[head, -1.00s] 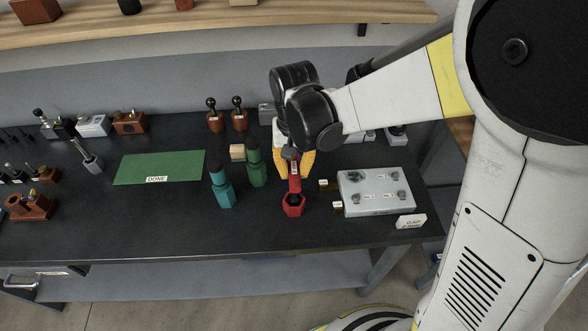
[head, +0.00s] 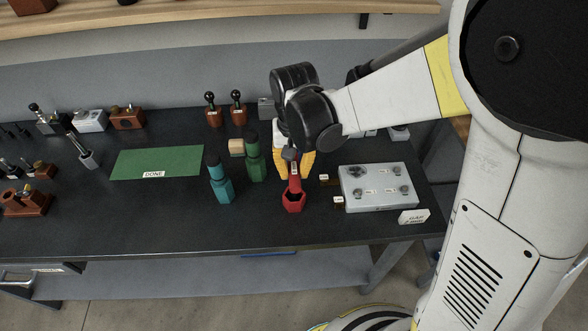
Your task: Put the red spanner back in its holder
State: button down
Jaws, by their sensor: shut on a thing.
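My gripper (head: 294,162), with yellow-orange fingers, points down over the bench. It is shut on the red spanner (head: 294,181), whose dark upper part shows between the fingers. The red hexagonal holder (head: 293,206) with a dark opening stands directly below and in front of it. The spanner's lower end overlaps the holder's back rim in the picture. I cannot tell whether it is inside, touching or just above. My wrist hides the top of the grip.
Teal (head: 221,188) and green (head: 254,168) hexagonal pieces with dark tops stand close on the left. A grey box with knobs (head: 378,187) and a small sign (head: 413,217) stand on the right. A green DONE mat (head: 157,161) lies further left. The front bench strip is clear.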

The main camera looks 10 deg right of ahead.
jog(key=shift+f, duration=0.2)
jog(key=c, duration=1.2)
grip_release()
jog(key=shift+c, duration=0.2)
jog(key=shift+r, duration=0.1)
notch_tip(320, 180, up, 12)
jog(key=s+d+f+t+b, duration=0.2)
jog(key=s+d+t+b, duration=0.2)
jog(key=s+d+t, duration=0.3)
jog(key=s+d, duration=0.3)
jog(key=d, duration=0.3)
jog(key=shift+s+d+f+n, duration=0.25)
jog(key=shift+s+n, duration=0.05)
jog(key=shift+s, duration=0.1)
